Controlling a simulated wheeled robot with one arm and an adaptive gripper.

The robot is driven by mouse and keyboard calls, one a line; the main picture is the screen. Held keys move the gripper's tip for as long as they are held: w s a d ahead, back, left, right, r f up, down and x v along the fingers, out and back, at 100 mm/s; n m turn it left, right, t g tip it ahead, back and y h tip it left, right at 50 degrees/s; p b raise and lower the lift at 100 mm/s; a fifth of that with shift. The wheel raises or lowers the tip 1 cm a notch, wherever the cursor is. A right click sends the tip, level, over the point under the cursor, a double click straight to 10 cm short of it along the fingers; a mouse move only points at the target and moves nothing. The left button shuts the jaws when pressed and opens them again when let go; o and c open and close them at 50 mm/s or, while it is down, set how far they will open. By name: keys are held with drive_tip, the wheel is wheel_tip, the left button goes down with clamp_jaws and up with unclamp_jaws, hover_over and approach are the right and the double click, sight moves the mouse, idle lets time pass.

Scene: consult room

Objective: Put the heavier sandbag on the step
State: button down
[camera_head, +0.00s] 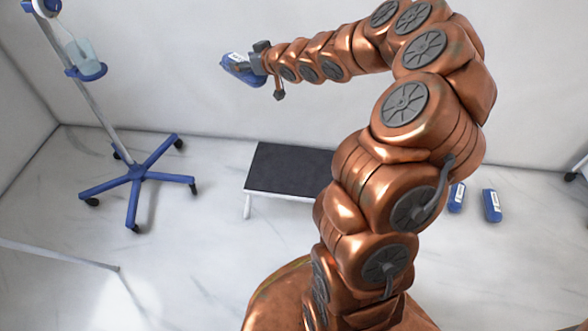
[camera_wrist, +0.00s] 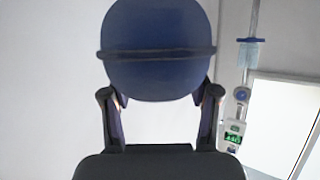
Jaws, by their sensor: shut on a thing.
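My gripper (camera_wrist: 160,112) is shut on a blue sandbag (camera_wrist: 158,25), which shows end-on between the two fingers in the wrist view. In the head view this held sandbag (camera_head: 240,70) has a white label and is high up near the back wall, above and left of the step. The step (camera_head: 290,168) has a black top and white legs and stands on the floor; my arm hides its right part. Two more blue sandbags with white labels, a left one (camera_head: 457,198) and a right one (camera_head: 492,206), are on the floor to the right. Their weights cannot be read.
A wheeled stand with a blue base (camera_head: 136,174) and a blue holder (camera_head: 86,72) is at the left. A thin pale bar (camera_head: 60,254) crosses the floor at lower left. The visible top of the step is bare. The wrist view shows a device with a green display (camera_wrist: 233,138) on a pole.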

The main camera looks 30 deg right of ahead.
drive_tip(key=s+d+f+n+y, duration=0.1)
drive_tip(key=s+d+f, duration=0.2)
drive_tip(key=d+f, duration=0.55)
drive_tip(key=s+d+f+n+y, duration=0.1)
drive_tip(key=s+d+f+y, duration=0.15)
drive_tip(key=d+f, duration=0.55)
drive_tip(key=s+a+f+n+g+y+p, duration=0.15)
drive_tip(key=s+f+n+g+y, duration=0.3)
drive_tip(key=s+f, duration=1.35)
drive_tip(key=h+b, duration=0.1)
drive_tip(key=b, duration=0.3)
hover_over(297, 169)
drive_tip(key=shift+s+d+r+n+t, duration=0.1)
drive_tip(key=shift+r+n+t, duration=0.15)
drive_tip(key=shift+t, duration=0.1)
drive_tip(key=shift+w+f+b, duration=0.2)
drive_tip(key=shift+f+b, duration=0.7)
drive_tip(key=shift+f, duration=0.8)
drive_tip(key=shift+f, duration=0.15)
drive_tip(key=shift+c, duration=1.4)
unclamp_jaws()
